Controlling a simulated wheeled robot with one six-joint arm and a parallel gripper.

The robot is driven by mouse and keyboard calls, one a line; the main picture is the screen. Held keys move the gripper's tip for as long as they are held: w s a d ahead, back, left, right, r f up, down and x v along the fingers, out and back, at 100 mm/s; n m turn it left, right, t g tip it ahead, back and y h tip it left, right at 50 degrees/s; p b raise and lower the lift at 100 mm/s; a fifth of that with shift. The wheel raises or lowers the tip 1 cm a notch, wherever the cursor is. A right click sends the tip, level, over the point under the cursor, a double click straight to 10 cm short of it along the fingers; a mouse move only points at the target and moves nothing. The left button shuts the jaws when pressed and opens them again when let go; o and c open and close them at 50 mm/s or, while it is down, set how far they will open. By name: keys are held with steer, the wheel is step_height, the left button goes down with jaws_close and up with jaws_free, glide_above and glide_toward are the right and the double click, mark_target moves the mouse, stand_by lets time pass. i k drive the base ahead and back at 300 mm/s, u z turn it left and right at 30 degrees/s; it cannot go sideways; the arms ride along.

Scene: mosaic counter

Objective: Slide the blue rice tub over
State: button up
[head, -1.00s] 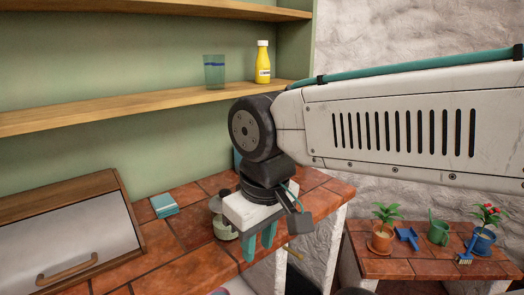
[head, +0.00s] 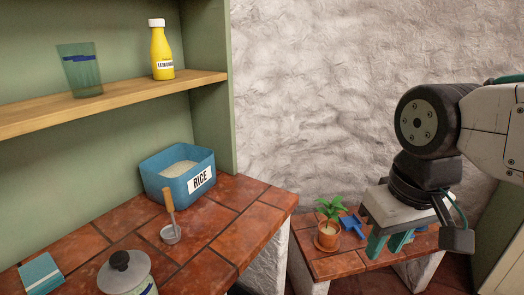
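The blue rice tub (head: 160,190) stands upright on the tiled counter (head: 225,240), in its back right corner against the green shelf unit. It is open at the top, holds white rice and has a white RICE label on its front. My gripper (head: 392,246) is at the right of the head view, well to the right of the tub and apart from it. Its teal fingers point down above the low tiled bench. Nothing shows between them, but their gap is hard to judge from this angle.
A potted plant (head: 328,230) stands on the low bench (head: 335,265). A shelf (head: 110,104) overhangs the counter.

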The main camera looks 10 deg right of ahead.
mark_target(180, 174)
steer(key=z, duration=1.4)
steer(key=k, duration=1.05)
steer(key=u, duration=1.65)
steer(key=i, duration=0.55)
